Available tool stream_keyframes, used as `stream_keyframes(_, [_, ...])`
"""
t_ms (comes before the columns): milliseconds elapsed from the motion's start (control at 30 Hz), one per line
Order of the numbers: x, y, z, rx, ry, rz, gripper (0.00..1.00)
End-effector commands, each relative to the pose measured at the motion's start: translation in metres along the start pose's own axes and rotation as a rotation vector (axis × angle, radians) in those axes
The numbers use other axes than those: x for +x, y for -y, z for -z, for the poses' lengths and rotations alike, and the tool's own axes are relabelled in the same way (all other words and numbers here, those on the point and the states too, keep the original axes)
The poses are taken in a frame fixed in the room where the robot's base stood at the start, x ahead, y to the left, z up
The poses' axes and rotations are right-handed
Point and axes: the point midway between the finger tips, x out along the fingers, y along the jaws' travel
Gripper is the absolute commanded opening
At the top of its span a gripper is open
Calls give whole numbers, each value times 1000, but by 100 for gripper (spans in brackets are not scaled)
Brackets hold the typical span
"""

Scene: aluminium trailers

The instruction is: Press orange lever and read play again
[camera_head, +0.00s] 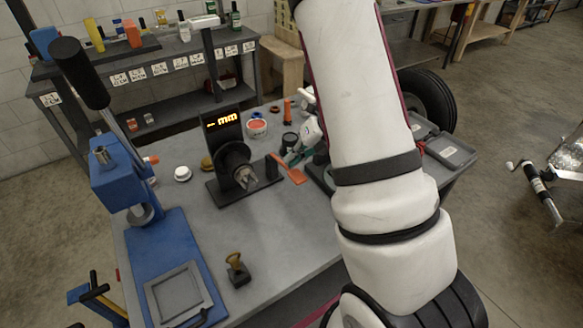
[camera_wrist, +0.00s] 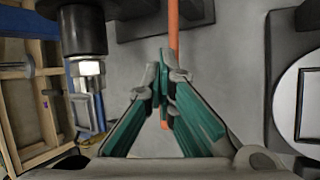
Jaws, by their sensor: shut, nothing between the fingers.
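A black gauge (camera_head: 237,165) with an upright display stands on the grey workbench. The display (camera_head: 222,119) shows glowing orange characters, too small to read surely. An orange lever (camera_head: 292,171) lies just right of the gauge; in the wrist view its shaft (camera_wrist: 173,28) runs down from the top edge to the fingertips. My gripper (camera_head: 292,157) has green fingers, shut and empty, right at the lever. In the wrist view the fingertips (camera_wrist: 163,78) overlap the shaft and hide part of it, with an orange bit showing below. I cannot tell whether they touch.
A blue press (camera_head: 115,180) with a black-handled lever stands at the left of the workbench (camera_head: 280,225). A small stamp (camera_head: 237,270) sits near the front edge. An orange-topped tub (camera_head: 257,127) stands behind the gauge. A grey case (camera_head: 450,151) lies at the right.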

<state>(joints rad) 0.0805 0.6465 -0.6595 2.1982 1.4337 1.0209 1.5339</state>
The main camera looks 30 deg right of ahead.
Motion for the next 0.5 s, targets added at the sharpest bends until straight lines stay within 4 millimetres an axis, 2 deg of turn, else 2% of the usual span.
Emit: stream_keyframes(500, [4,3,4,2,-1,1,0])
